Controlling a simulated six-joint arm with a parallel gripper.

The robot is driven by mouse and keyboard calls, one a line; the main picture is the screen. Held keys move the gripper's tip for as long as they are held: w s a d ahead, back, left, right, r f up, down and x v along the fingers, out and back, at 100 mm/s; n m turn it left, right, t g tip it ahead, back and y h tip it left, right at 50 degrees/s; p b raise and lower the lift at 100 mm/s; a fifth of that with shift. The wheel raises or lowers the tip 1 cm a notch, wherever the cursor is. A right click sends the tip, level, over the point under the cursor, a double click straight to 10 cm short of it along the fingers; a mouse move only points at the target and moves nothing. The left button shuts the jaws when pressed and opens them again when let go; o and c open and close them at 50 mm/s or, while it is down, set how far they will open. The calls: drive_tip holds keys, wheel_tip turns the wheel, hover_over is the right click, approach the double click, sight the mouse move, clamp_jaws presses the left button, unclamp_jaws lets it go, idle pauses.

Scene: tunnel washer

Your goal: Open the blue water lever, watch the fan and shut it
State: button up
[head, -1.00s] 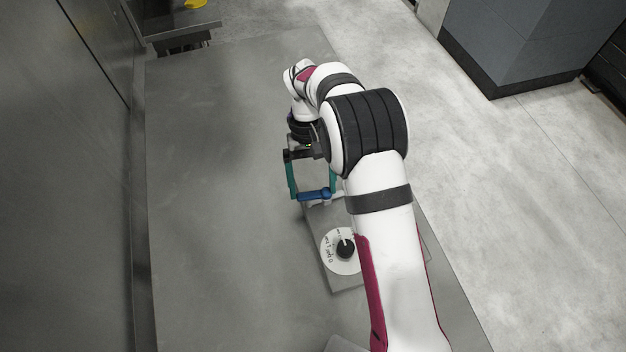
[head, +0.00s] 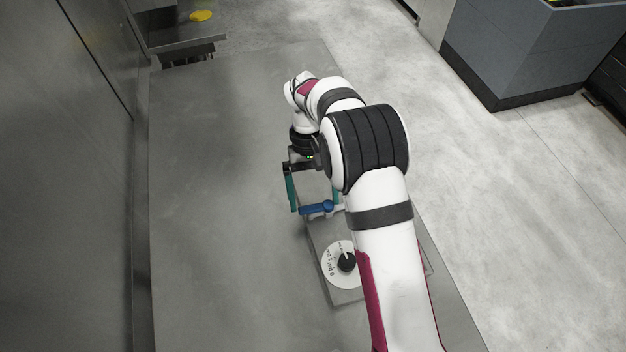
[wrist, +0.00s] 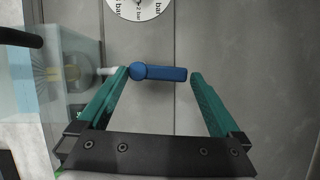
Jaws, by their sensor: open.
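The blue water lever (head: 316,209) is a short bar joined to a pale fitting by the panel in the head view. In the wrist view the lever (wrist: 165,74) lies crosswise, its round hub near the left fingertip and its free end close to the right one. My gripper (wrist: 160,73) is open, with one teal finger at each end of the lever. A clear housing (wrist: 75,100) left of the fingers holds a brass-coloured, radial wheel that looks like the fan (wrist: 72,74). I cannot tell whether it turns. In the head view my arm hides the housing.
A white dial (head: 333,278) with a black knob sits on the panel, in front of the lever. A steel wall (head: 70,180) runs along the left. The grey surface (head: 215,200) left of my gripper is clear. A dark-based cabinet (head: 515,60) stands at upper right.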

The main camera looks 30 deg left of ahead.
drive_tip(key=v, duration=1.5)
drive_tip(key=shift+r, duration=0.2)
drive_tip(key=d+r+m+y, duration=0.1)
drive_tip(key=d+r+m, duration=0.1)
drive_tip(key=d+r, duration=0.35)
drive_tip(key=d+r+m, duration=0.1)
drive_tip(key=d+r, duration=0.2)
drive_tip(key=d, duration=0.5)
drive_tip(key=s+d+r+m+t+y, duration=0.1)
drive_tip(key=s+d+m, duration=0.3)
drive_tip(key=s+d, duration=0.5)
drive_tip(key=s+d+f+m+t+y, duration=0.1)
drive_tip(key=s+d+f+m, duration=0.2)
drive_tip(key=s, duration=0.3)
drive_tip(key=s+d+f+m+t+y, duration=0.1)
drive_tip(key=s+d+f+m, duration=0.1)
drive_tip(key=s+f, duration=0.3)
drive_tip(key=shift+s+d+m+y, duration=0.35)
drive_tip(key=shift+s+m, duration=0.35)
drive_tip(key=shift+s, duration=0.45)
